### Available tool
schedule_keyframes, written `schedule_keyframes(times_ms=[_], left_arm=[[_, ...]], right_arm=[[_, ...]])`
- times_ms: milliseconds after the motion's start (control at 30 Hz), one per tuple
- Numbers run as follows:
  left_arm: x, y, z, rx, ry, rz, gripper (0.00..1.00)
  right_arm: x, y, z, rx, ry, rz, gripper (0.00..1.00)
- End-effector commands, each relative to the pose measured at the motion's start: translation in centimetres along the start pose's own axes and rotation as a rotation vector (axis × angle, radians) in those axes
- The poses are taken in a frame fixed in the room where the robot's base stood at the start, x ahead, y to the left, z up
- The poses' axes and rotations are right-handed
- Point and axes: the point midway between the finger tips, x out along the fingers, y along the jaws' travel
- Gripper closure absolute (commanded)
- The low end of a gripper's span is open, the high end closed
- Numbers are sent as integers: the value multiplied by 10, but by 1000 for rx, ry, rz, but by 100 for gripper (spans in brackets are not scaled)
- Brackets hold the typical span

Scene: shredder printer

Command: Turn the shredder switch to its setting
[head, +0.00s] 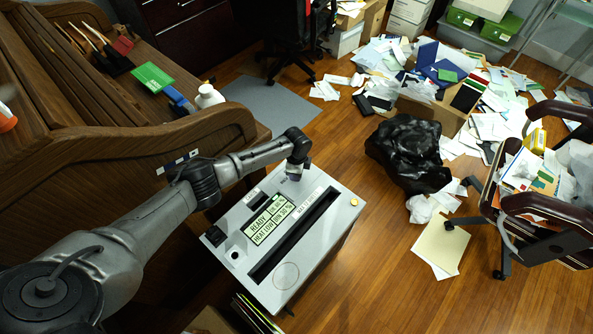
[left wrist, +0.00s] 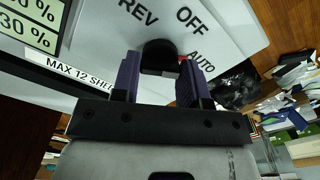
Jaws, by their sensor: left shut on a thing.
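My left gripper (left wrist: 158,72) is shut on the knob, one purple finger on each side. In the head view my left gripper (head: 296,172) reaches down at the shredder's far edge and hides the switch. The knob's exact pointing is hard to tell. My right gripper is out of view.
A black bag (head: 408,150) lies on the wood floor right of the shredder, with scattered papers behind it. A wooden desk (head: 150,140) stands at the left and an office chair (head: 545,215) at the right. Some floor in front of the bag is clear.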

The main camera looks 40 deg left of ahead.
Motion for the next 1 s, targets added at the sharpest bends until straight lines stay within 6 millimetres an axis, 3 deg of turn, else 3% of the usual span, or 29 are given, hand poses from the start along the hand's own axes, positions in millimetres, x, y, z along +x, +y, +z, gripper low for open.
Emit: schedule_keyframes(times_ms=[267,300,567,833,1000], left_arm=[[0,0,0,3,0,0,83],[0,0,0,3,0,0,58],[0,0,0,2,0,0,34],[-3,0,0,1,0,0,34],[-23,0,0,2,0,-1,34]], right_arm=[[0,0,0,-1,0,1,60],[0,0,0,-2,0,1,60],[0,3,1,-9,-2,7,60],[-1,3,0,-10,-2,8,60],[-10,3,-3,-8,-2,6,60]])
